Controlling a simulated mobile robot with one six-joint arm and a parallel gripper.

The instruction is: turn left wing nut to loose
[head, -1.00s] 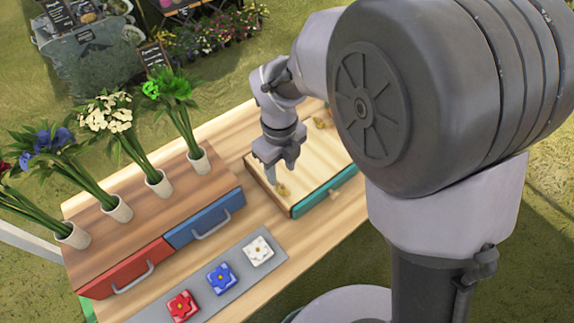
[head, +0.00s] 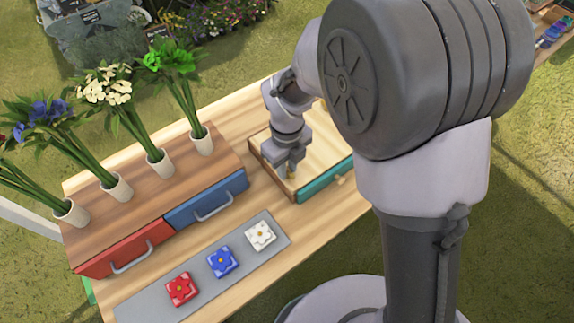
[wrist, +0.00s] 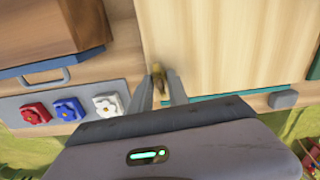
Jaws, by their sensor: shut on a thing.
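The left wing nut (wrist: 158,78) is a small brass piece on the top of a light wooden box (head: 319,150), near the box's left front corner. My gripper (wrist: 165,92) is shut on it, with one finger on each side, pointing down at the box top. In the head view my gripper (head: 289,170) covers most of the wing nut, and only a bit of brass shows under the fingers. The right wing nut is hidden behind my arm in the head view.
The box has a teal front with a knob (head: 340,180). To its left stands a cabinet with a red drawer (head: 125,249) and a blue drawer (head: 207,202), with several flower vases on top. A grey strip (head: 150,304) holds red, blue and white flower tiles.

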